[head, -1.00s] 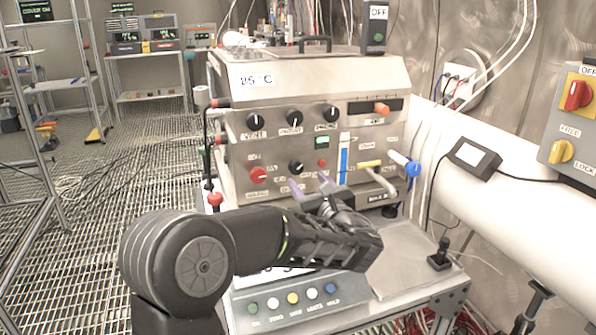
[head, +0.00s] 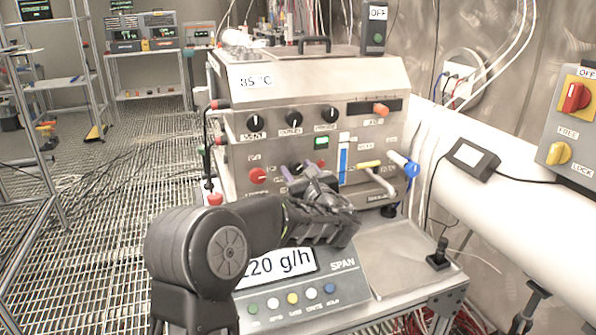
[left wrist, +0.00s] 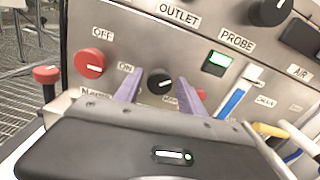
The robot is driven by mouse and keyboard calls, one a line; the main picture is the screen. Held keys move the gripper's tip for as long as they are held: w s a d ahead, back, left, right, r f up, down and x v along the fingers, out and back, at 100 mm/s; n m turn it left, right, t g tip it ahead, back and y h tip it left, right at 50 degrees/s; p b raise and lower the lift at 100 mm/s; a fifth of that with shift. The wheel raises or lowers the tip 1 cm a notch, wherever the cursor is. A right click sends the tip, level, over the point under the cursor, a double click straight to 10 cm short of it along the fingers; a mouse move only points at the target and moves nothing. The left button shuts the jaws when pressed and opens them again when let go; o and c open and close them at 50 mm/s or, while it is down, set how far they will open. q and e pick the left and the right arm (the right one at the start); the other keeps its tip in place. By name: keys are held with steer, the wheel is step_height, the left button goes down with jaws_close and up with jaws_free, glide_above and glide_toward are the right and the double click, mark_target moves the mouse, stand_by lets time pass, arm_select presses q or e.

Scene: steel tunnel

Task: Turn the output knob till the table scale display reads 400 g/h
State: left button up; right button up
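A small black knob (left wrist: 160,82) with a white pointer mark sits on the steel panel. Its own label is hidden or unreadable behind my gripper. My left gripper (head: 298,171) is open, with its two purple fingertips (left wrist: 166,92) on either side of this knob. A gap shows between the fingers and the knob in the left wrist view. The table scale (head: 346,281) stands in front of the panel. Its display (head: 292,260) shows "20 g/h" at its end, and my arm hides the left part. My right gripper is not in view.
Beside the knob are a red knob (left wrist: 90,64), a green-lit switch (left wrist: 217,63) and a blue gauge strip (left wrist: 235,101). Larger black knobs (head: 290,118) line the row above.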

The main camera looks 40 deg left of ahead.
arm_select(q)
jaws_close()
stand_by(0.5)
steer(key=m+p, duration=0.2)
steer(key=m, duration=0.1)
steer(key=m+p, duration=0.1)
steer(key=shift+w+d+r+p, duration=0.1)
steer(key=shift+r+p, duration=0.15)
steer(key=shift+p, duration=0.1)
steer(key=m+p, duration=0.2)
steer(key=m, duration=0.1)
steer(key=shift+f, duration=0.1)
steer(key=shift+f+m+p, duration=0.1)
steer(key=shift+m+p, duration=0.3)
steer(key=shift+p, duration=0.1)
steer(key=shift+o, duration=1.2)
jaws_free()
